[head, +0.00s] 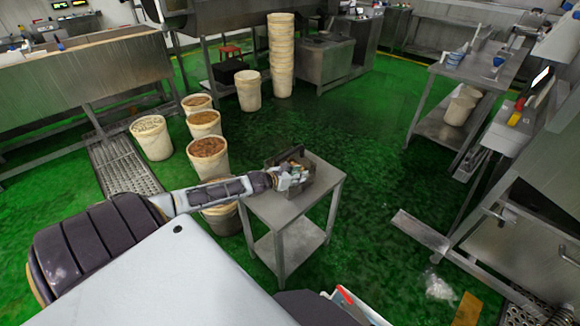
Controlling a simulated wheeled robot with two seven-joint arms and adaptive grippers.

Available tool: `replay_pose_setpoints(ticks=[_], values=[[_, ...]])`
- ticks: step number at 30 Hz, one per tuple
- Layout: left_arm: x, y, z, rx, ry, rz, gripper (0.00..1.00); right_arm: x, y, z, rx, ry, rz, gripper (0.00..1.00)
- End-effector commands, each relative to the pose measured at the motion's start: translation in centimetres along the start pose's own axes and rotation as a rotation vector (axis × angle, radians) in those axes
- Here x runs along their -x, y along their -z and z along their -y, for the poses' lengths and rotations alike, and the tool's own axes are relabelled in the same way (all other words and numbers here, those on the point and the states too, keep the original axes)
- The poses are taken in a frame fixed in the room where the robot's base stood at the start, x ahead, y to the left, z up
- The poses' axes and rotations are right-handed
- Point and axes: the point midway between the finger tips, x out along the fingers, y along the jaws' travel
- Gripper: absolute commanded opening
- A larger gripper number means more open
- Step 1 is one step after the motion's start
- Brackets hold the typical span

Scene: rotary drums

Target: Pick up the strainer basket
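A grey, box-like container (284,156), which looks like the strainer basket, sits on a small steel table (268,212). Small light and brown items seem to lie inside it, too small to make out. My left arm reaches in from the left, and my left gripper (284,180) is at the container's near left side, overlapping it in the picture. Whether it touches the container, and whether its fingers are open or shut, I cannot tell. My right gripper is not in view.
Several white buckets with brown contents (208,157) stand left of the table, beside a floor grate (122,166). A tall bucket stack (281,60) stands behind. A steel workbench (470,68) is at the right. Green floor between is clear.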

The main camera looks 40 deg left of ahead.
Motion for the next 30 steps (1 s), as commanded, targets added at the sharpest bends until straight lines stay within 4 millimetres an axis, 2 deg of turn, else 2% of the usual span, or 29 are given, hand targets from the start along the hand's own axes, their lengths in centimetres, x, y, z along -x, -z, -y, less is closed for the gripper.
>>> replay_pose_setpoints(ticks=[12,28,30], values=[[-1.8,0.0,0.1,0.001,0.001,0.0,0.28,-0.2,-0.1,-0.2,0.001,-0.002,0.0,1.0],[-1.9,0.1,0.1,0.0,0.001,-0.001,0.28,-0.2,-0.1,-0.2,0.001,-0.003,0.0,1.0],[-1.9,0.1,0.1,0.0,0.001,-0.001,0.2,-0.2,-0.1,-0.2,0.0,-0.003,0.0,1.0]])
